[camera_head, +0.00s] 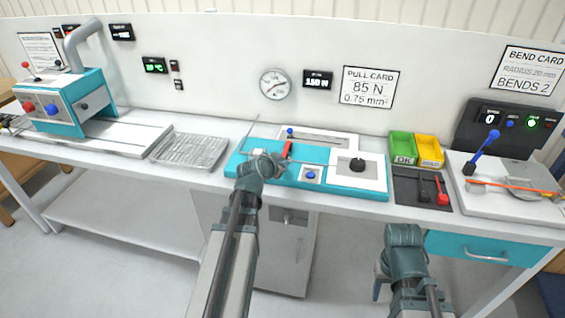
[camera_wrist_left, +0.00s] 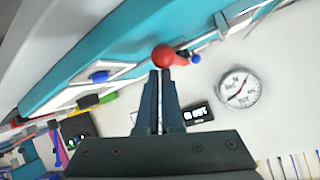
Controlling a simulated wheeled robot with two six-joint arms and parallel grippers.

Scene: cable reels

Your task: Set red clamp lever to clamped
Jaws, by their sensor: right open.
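The red clamp lever (camera_head: 288,150) stands on the teal fixture (camera_head: 236,163) at the middle of the bench, tilted slightly. In the left wrist view its round red knob (camera_wrist_left: 163,56) lies just beyond the fingertips. My left gripper (camera_head: 272,160) is just left of and in front of the lever. Its fingers (camera_wrist_left: 160,76) are close together with nothing seen between them; whether they touch the knob I cannot tell. My right gripper (camera_head: 404,236) is open, low in front of the bench, away from the lever.
The fixture also carries a blue button (camera_head: 310,174) and a white plate with a black knob (camera_head: 357,165). A metal tray (camera_head: 188,151) lies to the left. Green (camera_head: 402,146) and yellow (camera_head: 429,151) bins and another red-handled lever (camera_head: 442,192) are to the right.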

